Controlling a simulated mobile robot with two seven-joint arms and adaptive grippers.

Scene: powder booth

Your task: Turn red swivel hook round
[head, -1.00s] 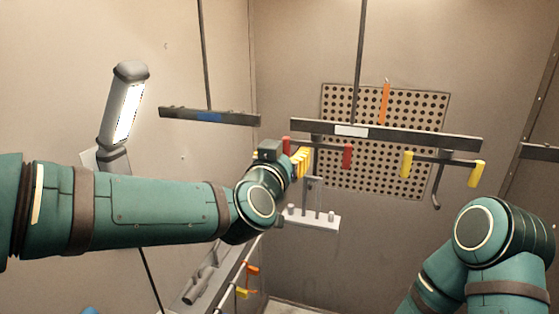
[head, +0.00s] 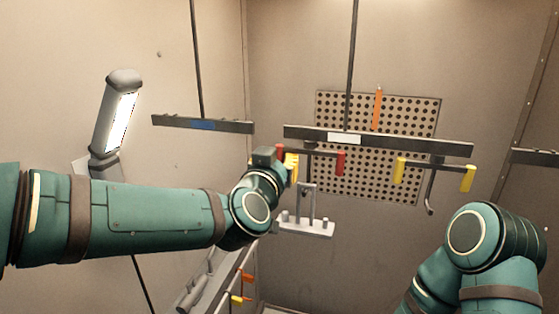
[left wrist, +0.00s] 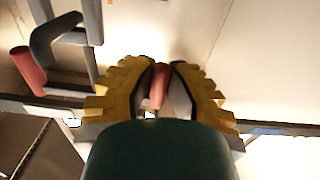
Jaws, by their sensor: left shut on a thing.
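The red swivel hook hangs under the dark overhead bar (head: 400,144) in the head view. It has a dark crosspiece with a red end at each side; the right red end (head: 340,162) hangs free. My left gripper (head: 290,165) is at the left red end (head: 279,152). In the left wrist view, its yellow-padded fingers (left wrist: 158,90) are shut on a red end (left wrist: 158,84). The other red end (left wrist: 28,70) shows at the left there. My right gripper is out of view.
A yellow-ended hook (head: 399,170) hangs on the same bar to the right. Behind is a perforated panel (head: 375,180) with an orange piece (head: 378,108). A second bar (head: 200,124) hangs at left, near a lamp (head: 117,118). A pale rack (head: 305,228) sits below.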

